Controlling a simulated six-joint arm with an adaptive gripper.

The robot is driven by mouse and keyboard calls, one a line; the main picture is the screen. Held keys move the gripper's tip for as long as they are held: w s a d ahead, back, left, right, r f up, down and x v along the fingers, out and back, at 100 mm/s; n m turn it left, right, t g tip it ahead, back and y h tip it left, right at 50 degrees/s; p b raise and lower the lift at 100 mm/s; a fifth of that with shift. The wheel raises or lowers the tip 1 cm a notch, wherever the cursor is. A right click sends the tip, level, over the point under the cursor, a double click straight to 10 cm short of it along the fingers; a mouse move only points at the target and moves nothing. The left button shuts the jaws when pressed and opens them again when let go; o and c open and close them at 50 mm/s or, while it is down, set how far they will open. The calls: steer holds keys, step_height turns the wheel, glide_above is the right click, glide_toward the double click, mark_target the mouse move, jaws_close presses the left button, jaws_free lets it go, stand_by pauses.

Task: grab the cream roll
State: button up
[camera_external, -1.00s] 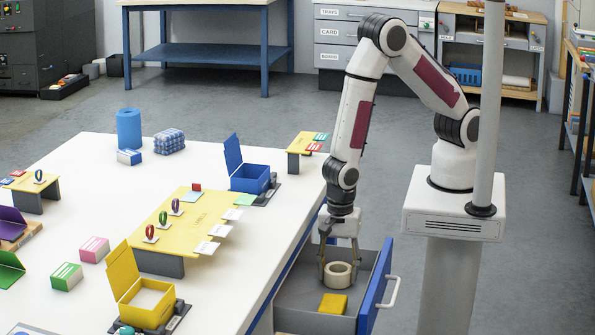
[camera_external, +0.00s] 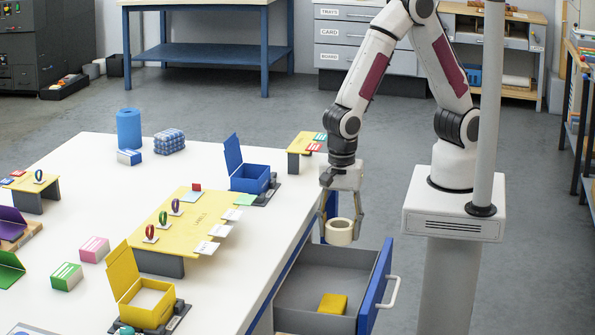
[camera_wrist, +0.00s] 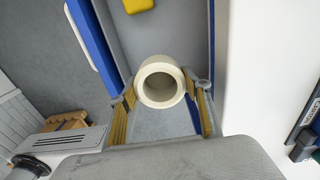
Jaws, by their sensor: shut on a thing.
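The cream roll (camera_external: 339,232) is a short hollow cylinder held between the fingertips of my gripper (camera_external: 340,226). It is in the air above the back part of the open drawer (camera_external: 298,282). In the wrist view the roll (camera_wrist: 160,82) shows its round opening, with a finger of my gripper (camera_wrist: 161,88) against each side. My gripper is shut on the roll, and nothing else is between the fingers.
A yellow block (camera_external: 333,304) lies in the drawer. The drawer's blue front (camera_external: 376,285) with a white handle stands to the right. The white table (camera_external: 235,262) is to the left, with a yellow labels stand (camera_external: 197,222) and an open blue box (camera_external: 250,178) near its edge.

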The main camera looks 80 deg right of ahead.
steer(key=shift+r, duration=2.65)
